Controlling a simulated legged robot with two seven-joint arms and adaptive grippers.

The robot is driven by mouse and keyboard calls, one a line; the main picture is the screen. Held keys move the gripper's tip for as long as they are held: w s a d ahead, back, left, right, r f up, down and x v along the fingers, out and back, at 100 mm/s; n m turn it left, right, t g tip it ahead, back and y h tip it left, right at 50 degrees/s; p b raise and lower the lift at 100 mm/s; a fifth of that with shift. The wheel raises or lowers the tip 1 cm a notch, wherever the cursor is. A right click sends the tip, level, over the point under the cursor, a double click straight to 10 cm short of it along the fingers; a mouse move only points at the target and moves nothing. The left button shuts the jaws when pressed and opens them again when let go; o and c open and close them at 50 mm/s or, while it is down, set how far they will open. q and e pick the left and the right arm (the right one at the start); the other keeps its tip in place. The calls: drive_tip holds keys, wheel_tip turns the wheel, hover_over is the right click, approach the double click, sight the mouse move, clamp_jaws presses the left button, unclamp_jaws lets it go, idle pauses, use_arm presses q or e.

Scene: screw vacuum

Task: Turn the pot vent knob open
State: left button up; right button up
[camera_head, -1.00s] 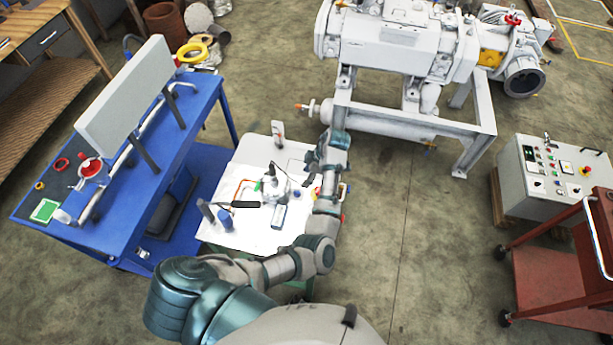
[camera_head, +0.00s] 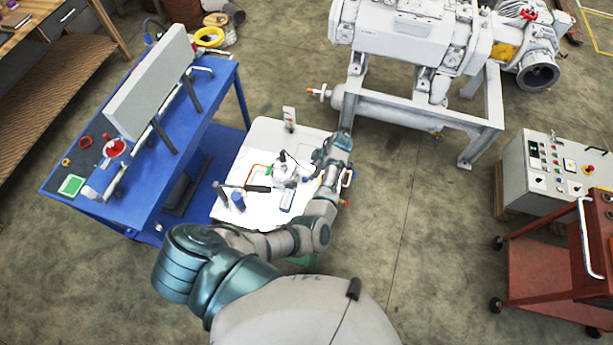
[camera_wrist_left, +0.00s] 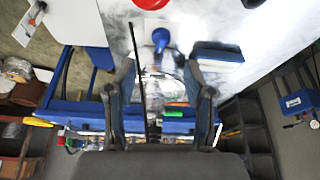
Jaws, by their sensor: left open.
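The pot (camera_head: 284,173) is a small pale vessel on the white table, with thin parts around its top. My left arm reaches up along the table's right side, bent at the wrist. The left gripper (camera_head: 304,166) points left toward the pot, close beside it; contact is unclear. In the left wrist view the gripper (camera_wrist_left: 160,68) is open, its two dark fingers apart. A blue knob-like part (camera_wrist_left: 160,40) shows ahead between them, near a thin dark rod (camera_wrist_left: 137,70). I cannot tell which part is the vent knob. My right gripper is out of view.
The white table (camera_head: 262,136) also carries a dark-handled tool (camera_head: 257,189) and a blue item (camera_head: 238,201). A blue bench (camera_head: 190,130) stands left. A grey pump frame (camera_head: 485,125) stands behind, a red cart (camera_head: 548,265) at right. Bare floor lies between.

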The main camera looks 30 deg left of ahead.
sight(306, 177)
use_arm(q)
drive_tip(key=b+x, duration=0.2)
drive_tip(key=x, duration=0.1)
drive_tip(key=b+x, duration=0.2)
drive_tip(key=x, duration=0.2)
drive_tip(key=shift+s+d+f, duration=0.1)
drive_tip(key=shift+d+f, duration=0.05)
drive_tip(key=shift+f, duration=0.15)
clamp_jaws()
